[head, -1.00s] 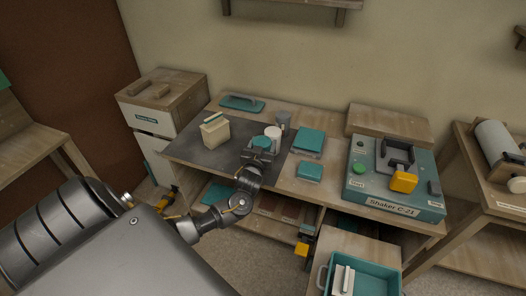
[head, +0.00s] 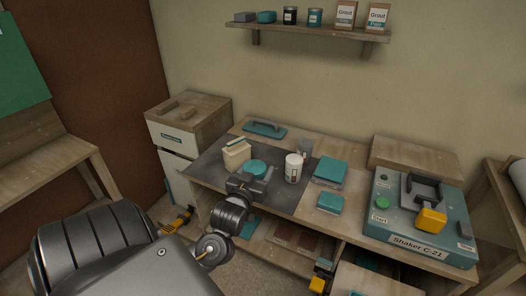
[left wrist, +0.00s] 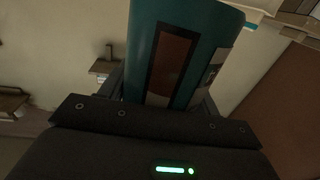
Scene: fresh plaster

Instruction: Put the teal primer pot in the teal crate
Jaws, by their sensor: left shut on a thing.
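The teal primer pot (head: 255,167) shows its round teal top over the grey mat, left of a white tub. My left gripper (head: 247,184) is shut on it from the near side. In the left wrist view the pot (left wrist: 178,40) fills the upper middle between the fingers, with a brown, dark-edged panel on its label. Whether its base clears the mat is hidden by the gripper. The teal crate is out of view, except perhaps a teal sliver at the bottom right edge of the head view. My right gripper is not in view.
Teal boxes (head: 329,172) lie to the right, before the shaker machine (head: 418,222). A shelf (head: 310,29) hangs above.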

